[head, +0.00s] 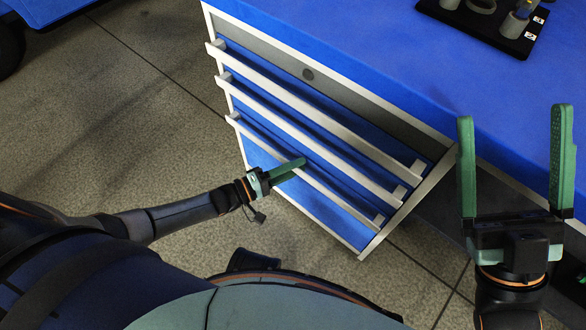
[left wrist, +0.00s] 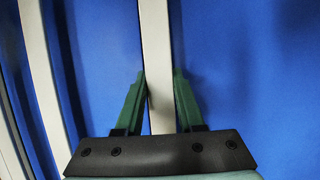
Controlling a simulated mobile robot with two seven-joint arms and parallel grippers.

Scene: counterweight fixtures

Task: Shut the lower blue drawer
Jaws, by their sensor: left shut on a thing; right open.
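The lower blue drawer (head: 335,214) is the lowest of three in the cabinet in the head view. Its pale bar handle (head: 340,199) runs along its top edge. It looks close to flush with the cabinet frame; I cannot tell if a small gap is left. My left gripper (head: 298,166) is shut on this handle near its middle. In the left wrist view the handle (left wrist: 156,60) passes between the green fingers of the left gripper (left wrist: 160,85), with blue drawer front on both sides.
Two more blue drawers with pale handles, the upper (head: 310,100) and the middle (head: 310,139), sit above it. The blue worktop (head: 400,60) carries a black tray (head: 470,22) with metal parts at the back. The tiled floor (head: 130,110) left of the cabinet is clear.

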